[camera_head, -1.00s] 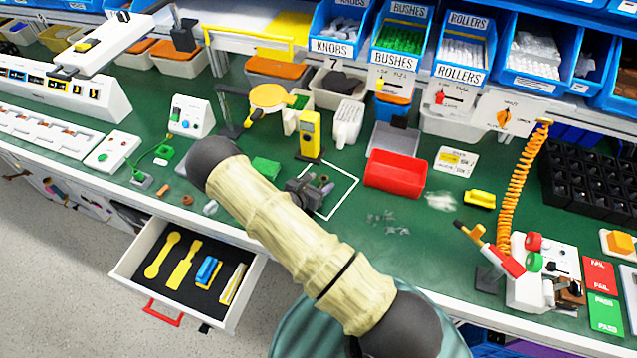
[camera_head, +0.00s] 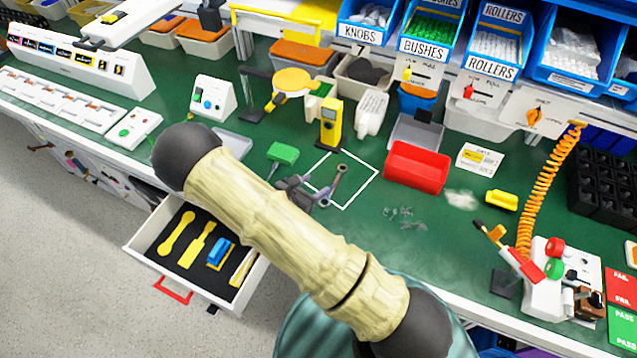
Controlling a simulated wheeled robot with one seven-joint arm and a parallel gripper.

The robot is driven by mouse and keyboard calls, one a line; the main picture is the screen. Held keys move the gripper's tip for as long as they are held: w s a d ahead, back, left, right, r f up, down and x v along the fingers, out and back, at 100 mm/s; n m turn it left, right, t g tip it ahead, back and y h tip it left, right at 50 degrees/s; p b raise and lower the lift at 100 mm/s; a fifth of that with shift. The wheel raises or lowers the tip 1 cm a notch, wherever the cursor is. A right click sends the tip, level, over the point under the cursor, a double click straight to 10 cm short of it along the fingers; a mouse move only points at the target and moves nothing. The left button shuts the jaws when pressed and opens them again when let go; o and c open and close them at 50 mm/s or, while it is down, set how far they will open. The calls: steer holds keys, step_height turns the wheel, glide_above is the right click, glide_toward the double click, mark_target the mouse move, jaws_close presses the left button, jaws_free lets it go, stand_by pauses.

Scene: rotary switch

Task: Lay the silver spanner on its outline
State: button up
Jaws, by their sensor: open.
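My gripper (camera_head: 311,193) shows past my pale arm, low over the bench at the near left side of a white square outline. It is open; its fingers are small and partly hidden by my arm. A slim greyish piece with a round brownish end (camera_head: 342,168) stands out beside it, inside the square; I cannot tell whether it is the silver spanner. The open drawer (camera_head: 133,247) has a black lining with a yellow spanner-like shape (camera_head: 175,234) at its left and a second yellow shape (camera_head: 197,245) beside it. Both look bare. I cannot surely identify the silver spanner.
A blue item (camera_head: 221,253) lies in the drawer, right of the yellow shapes. A red tray (camera_head: 418,167) stands right of the square. A yellow device (camera_head: 331,124) and a green block (camera_head: 283,153) stand behind my gripper. My arm covers the bench's front middle.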

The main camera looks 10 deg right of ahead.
stand_by(0.5)
steer(key=s+d+r+m+g+y, duration=0.3)
steer(key=s+d+r+m+g, duration=0.5)
steer(key=m, duration=0.4)
steer(key=s+a+r+m+t+y, duration=0.1)
steer(key=s+r+m+y, duration=0.2)
steer(key=r+m, duration=0.3)
steer(key=s+a+r+m+t+y, duration=0.1)
steer(key=s+r+m+y, duration=0.3)
steer(key=r+m, duration=0.2)
steer(key=shift+a+r+m+y, duration=0.2)
steer(key=shift+m+y, duration=0.1)
steer(key=shift+m, duration=0.7)
steer(key=shift+w+f, duration=0.1)
